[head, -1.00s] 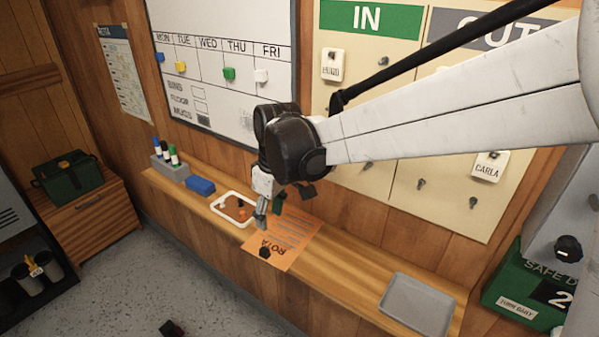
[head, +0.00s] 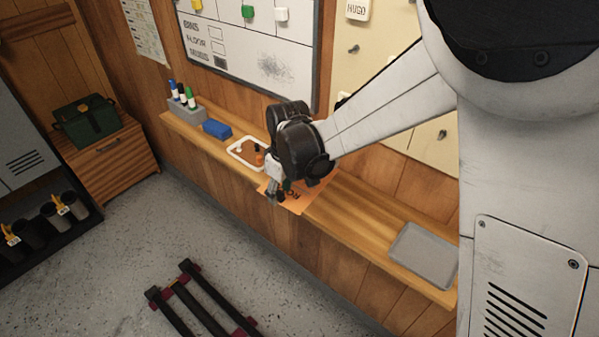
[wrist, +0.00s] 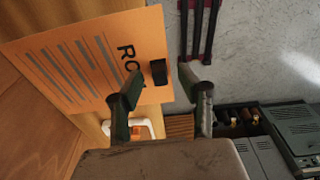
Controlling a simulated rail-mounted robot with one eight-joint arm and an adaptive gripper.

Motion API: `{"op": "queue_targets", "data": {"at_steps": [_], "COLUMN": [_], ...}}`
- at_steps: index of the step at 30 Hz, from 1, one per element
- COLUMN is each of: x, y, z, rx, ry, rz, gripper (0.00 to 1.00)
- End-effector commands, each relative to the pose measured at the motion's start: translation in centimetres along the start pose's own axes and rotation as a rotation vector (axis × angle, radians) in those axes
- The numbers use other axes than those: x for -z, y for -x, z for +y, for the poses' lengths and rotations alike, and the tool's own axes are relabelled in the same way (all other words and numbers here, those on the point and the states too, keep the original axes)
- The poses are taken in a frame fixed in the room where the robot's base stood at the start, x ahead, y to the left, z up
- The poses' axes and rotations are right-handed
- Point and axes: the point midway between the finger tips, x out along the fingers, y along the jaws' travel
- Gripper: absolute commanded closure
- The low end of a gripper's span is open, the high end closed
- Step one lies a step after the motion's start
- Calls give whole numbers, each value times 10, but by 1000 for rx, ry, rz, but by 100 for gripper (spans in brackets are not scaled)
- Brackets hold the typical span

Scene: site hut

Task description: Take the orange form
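The orange form (head: 312,196) lies on the wooden shelf with its printed end sticking out past the front edge. In the wrist view the form (wrist: 78,62) shows its grey lines and large heading, partly covered by a finger. A small black block (wrist: 158,72) sits at its overhanging edge. My gripper (head: 273,197) is at the form's front left end, by the shelf edge. In the wrist view my gripper (wrist: 160,82) is open, one finger overlapping the form and the other beyond its edge, the black block between them in the picture. Contact cannot be told.
A white-rimmed tray (head: 236,152) with small items lies left of the form. Beyond it are a blue eraser (head: 217,129) and a pen holder (head: 187,112). A grey tray (head: 424,254) lies at the shelf's right end. Dark rails (head: 200,303) stand over the floor in front.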

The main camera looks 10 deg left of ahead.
Motion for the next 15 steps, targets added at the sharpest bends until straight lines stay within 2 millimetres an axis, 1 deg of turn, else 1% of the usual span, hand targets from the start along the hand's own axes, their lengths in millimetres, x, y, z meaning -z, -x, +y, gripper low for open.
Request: {"op": "queue_targets", "data": {"at_steps": [3,9,15], "x": [0,0,0], "y": [-5,-5,-5], "z": [0,0,0], "rx": [0,0,0], "ry": [0,0,0], "rz": [0,0,0], "gripper": [64,64,90]}}
